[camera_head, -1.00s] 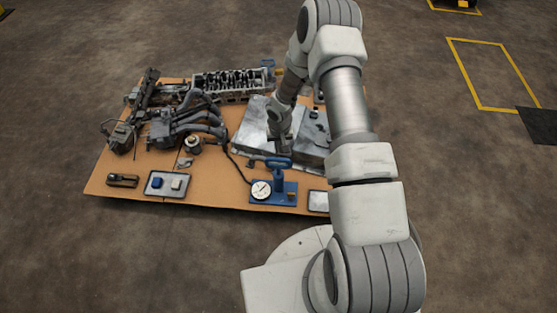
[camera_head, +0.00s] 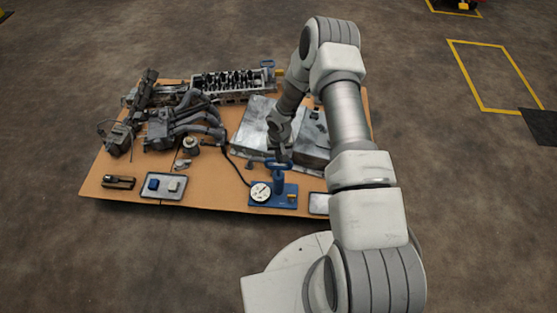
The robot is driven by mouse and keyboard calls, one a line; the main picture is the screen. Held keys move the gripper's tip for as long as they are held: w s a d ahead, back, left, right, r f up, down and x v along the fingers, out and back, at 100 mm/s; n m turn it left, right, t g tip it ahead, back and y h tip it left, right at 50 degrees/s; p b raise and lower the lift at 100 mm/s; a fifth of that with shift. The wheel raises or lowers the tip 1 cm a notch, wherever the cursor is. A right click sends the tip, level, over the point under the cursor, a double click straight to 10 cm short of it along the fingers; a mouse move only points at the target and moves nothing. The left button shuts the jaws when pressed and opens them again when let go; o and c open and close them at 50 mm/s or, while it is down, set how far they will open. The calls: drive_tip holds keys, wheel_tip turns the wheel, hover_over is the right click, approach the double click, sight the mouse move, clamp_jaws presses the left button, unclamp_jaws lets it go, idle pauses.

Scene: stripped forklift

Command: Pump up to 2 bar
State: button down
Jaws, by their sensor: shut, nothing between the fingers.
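A blue hand pump with a T-shaped handle (camera_head: 279,165) stands on a blue base (camera_head: 284,198) near the front edge of the workbench. The handle bar sits clearly above the base. A round white-faced gauge (camera_head: 260,192) is at the left of the base; its needle is too small to read for sure. A dark hose runs from the pump area up and left. My gripper (camera_head: 283,157) is shut and empty, pointing down right at the handle bar. I cannot tell whether it touches the bar.
Silver metal boxes (camera_head: 258,127) lie behind the pump. An engine block (camera_head: 232,82) and a manifold (camera_head: 200,120) lie further back and left. A tray with a blue and a white block (camera_head: 163,187) is at front left. Bare board (camera_head: 219,188) lies between tray and pump.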

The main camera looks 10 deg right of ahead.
wheel_tip(320, 180, down, 4)
drive_tip(key=b, duration=0.4)
drive_tip(key=shift+f, duration=0.25)
drive_tip(key=shift+r+p, duration=0.25)
drive_tip(key=shift+p, duration=0.05)
drive_tip(key=shift+s+r, duration=0.1)
drive_tip(key=shift+s, duration=0.05)
drive_tip(key=s, duration=0.2)
drive_tip(key=shift+s+a+r+p, duration=0.15)
drive_tip(key=shift+s+r+p, duration=0.2)
drive_tip(key=shift+r, duration=0.05)
wheel_tip(320, 180, up, 17)
drive_tip(key=p, duration=0.6)
hover_over(279, 169)
drive_tip(key=s, duration=0.5)
drive_tip(key=shift+a+r, duration=0.2)
drive_tip(key=shift+a, duration=0.1)
